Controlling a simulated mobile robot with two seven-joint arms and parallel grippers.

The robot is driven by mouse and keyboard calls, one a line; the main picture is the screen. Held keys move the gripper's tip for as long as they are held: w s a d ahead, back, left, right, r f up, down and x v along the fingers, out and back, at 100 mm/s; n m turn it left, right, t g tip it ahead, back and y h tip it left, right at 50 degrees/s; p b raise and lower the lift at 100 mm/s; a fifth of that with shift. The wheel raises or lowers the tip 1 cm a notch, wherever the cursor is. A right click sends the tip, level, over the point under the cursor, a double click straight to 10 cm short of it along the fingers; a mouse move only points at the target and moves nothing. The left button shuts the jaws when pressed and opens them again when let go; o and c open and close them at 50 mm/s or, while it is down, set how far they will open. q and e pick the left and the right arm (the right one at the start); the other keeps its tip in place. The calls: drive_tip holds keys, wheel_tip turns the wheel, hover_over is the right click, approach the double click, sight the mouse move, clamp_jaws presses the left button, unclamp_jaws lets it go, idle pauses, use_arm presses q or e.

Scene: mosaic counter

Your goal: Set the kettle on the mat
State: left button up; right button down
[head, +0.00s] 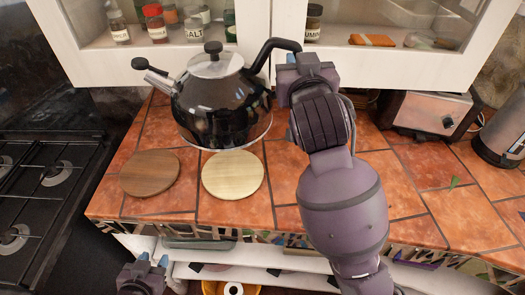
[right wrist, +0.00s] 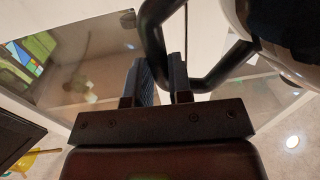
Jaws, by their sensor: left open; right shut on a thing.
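The black kettle (head: 215,105) with a dark lid knob and a spout to the left is upright behind the round mats. My right gripper (head: 287,58) is shut on its black handle, which also shows between the fingers in the right wrist view (right wrist: 155,45). I cannot tell whether the kettle's base touches the counter. A pale round wooden mat (head: 232,176) lies just in front of the kettle, and a darker brown round mat (head: 149,174) lies to its left. Both are bare. My left gripper (head: 142,268) is open and empty, low at the front left, below the counter edge.
The tiled counter (head: 420,180) is mostly clear at the right. A toaster (head: 428,112) and a metal appliance (head: 502,137) stand at the back right. White cabinets with spice jars (head: 156,24) are close behind the kettle. A black gas hob (head: 50,175) is at the left.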

wheel_tip(320, 180, down, 18)
drive_tip(key=b, duration=0.2)
drive_tip(key=shift+f, duration=0.15)
idle(0.5)
drive_tip(key=shift+f+b, duration=0.1)
drive_tip(key=shift+b, duration=0.2)
drive_tip(key=c, duration=1.5)
unclamp_jaws()
drive_tip(key=shift+f, duration=0.2)
drive_tip(key=o, duration=0.5)
drive_tip(key=shift+c, duration=0.2)
drive_tip(key=shift+r, duration=0.1)
